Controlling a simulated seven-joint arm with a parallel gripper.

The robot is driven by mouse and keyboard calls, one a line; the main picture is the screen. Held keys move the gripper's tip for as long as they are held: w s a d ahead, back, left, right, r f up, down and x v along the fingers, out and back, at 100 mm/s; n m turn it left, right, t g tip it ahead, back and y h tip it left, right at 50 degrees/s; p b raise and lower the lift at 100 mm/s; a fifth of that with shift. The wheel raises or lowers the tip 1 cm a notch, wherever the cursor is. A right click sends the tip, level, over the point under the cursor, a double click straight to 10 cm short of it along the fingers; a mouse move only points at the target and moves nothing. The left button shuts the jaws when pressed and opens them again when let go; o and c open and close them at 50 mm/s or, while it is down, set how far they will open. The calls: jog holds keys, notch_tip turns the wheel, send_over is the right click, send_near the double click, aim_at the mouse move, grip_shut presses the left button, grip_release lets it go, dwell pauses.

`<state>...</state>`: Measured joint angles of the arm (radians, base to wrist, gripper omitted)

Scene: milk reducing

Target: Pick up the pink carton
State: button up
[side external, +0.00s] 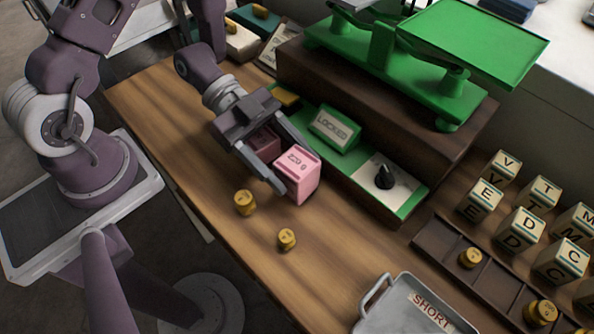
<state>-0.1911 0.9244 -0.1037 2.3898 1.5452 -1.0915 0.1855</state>
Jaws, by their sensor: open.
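The pink carton (298,176), a small box marked "220 g", stands on the wooden table (180,130) left of the green panel. My gripper (288,168) is open, reaching in from the upper left. Its two fingers lie toward opposite sides of the pink carton, close to it. Whether either finger touches it I cannot tell. A darker pink block (263,144) shows between the fingers, nearer the palm; its lower part is hidden by the gripper.
Two brass weights (245,202) (287,239) stand near the carton. A green panel with a "LOCKED" sign (333,128) and black knob (384,177) lies right. A green scale (400,60) stands behind. Letter cubes (520,229), a slotted wooden tray (437,243) and a grey "SHORT" tray (395,313) are lower right.

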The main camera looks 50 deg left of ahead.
aim_at(310, 184)
jog(key=x, duration=0.4)
jog(key=shift+r, duration=0.1)
grip_shut()
jog(key=shift+r, duration=0.1)
